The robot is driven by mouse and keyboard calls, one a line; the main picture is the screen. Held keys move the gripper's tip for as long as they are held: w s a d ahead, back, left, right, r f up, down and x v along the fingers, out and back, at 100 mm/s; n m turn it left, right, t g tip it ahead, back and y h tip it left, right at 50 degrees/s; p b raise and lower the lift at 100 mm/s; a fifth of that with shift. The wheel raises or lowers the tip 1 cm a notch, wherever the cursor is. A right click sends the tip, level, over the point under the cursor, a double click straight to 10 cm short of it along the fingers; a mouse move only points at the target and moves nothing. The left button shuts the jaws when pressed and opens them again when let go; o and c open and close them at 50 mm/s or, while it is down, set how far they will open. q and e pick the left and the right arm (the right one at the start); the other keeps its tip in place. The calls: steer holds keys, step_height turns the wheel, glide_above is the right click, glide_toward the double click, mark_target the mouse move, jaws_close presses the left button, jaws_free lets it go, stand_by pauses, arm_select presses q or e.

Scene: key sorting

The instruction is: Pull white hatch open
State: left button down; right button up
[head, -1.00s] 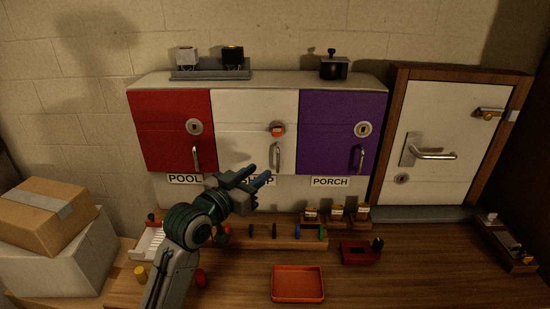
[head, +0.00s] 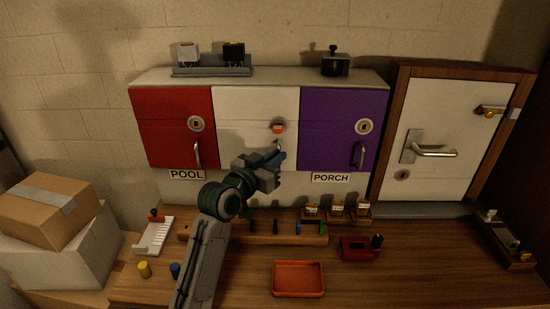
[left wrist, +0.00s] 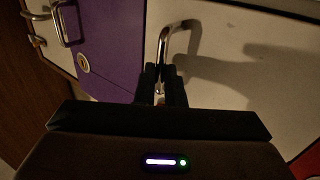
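The white hatch (head: 240,115) is the middle door of the wall cabinet and looks closed. Its lock, with a red-orange key (head: 278,128) in it, is near its right edge. My left gripper (head: 278,161) is in front of the hatch's lower right, at its metal handle, mostly hiding it in the head view. In the left wrist view, the curved chrome handle (left wrist: 181,25) runs down between the two dark fingertips (left wrist: 165,82), which sit close on it. The white hatch also shows there (left wrist: 235,60). My right gripper is in neither view.
A red hatch (head: 170,115) is to the left and a purple hatch (head: 335,115) to the right, both closed. Below are a wooden key rack (head: 270,239), a small red holder (head: 355,248) and an empty red tray (head: 298,279). Boxes (head: 60,215) stand at left.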

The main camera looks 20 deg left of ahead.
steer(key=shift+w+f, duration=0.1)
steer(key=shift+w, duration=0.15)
